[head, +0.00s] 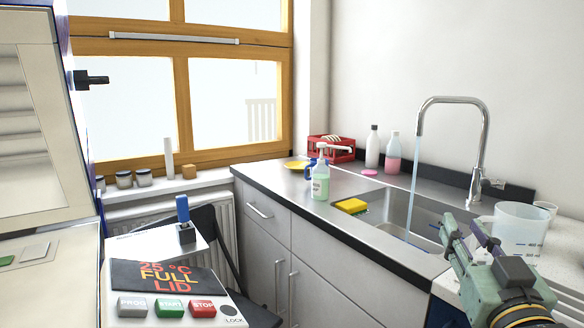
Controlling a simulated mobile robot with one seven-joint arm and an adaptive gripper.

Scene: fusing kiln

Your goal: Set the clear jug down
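The clear jug (522,222) is at the right of the head view, right of the sink. It looks upright, with faint blue marks on its side. My gripper (468,232) is at the jug's left side, in front of its lower part. The jug's handle is not clearly visible and the gripper hides part of that side. I cannot tell whether the fingers are closed on the jug, or whether its base touches the white surface (570,262) beneath it.
Water runs from the tap (480,140) into the sink (392,212). A yellow sponge (350,206) and a soap bottle (320,180) stand left of it. Bottles and a red crate (338,150) are at the back. A kiln control panel (165,290) is at the lower left.

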